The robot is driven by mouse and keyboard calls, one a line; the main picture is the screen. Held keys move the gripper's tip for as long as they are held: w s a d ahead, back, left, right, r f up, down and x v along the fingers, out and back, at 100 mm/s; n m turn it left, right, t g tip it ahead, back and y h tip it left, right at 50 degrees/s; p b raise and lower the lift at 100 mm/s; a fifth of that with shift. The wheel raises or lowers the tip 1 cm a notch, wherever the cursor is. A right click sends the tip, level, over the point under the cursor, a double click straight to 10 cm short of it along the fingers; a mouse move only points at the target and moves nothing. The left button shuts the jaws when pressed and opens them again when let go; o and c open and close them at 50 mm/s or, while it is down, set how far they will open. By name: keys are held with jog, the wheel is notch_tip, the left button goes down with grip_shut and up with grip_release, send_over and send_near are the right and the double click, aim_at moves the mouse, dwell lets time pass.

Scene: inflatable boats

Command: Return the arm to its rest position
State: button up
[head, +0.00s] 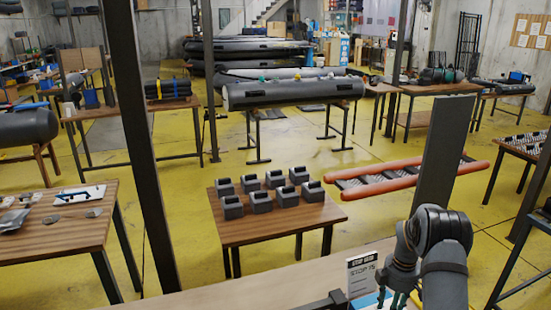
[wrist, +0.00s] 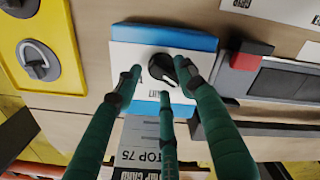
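My arm (head: 440,245) is bent over the near bench at the lower right of the head view. My gripper (wrist: 160,80) has three green fingers, spread apart with nothing visibly held. In the wrist view the fingertips surround a black knob (wrist: 162,68) on a white-faced blue box (wrist: 205,42). The right fingertip overlaps the knob in the picture; I cannot tell whether it touches. A grey card reading "TOP 75" (wrist: 140,138) lies below, partly behind the fingers.
A yellow panel with a rotary switch (wrist: 38,62) is at the wrist view's left. A red-and-grey part (wrist: 250,56) is at the right. A sign card (head: 362,272) stands beside my gripper. A tall grey post (head: 443,150) rises behind my arm. A table (head: 262,232) holds several grey blocks.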

jog(key=m, duration=0.4)
jog(key=shift+s, duration=0.1)
jog(key=m, duration=0.4)
jog(key=shift+d, duration=0.15)
jog(key=shift+d, duration=0.15)
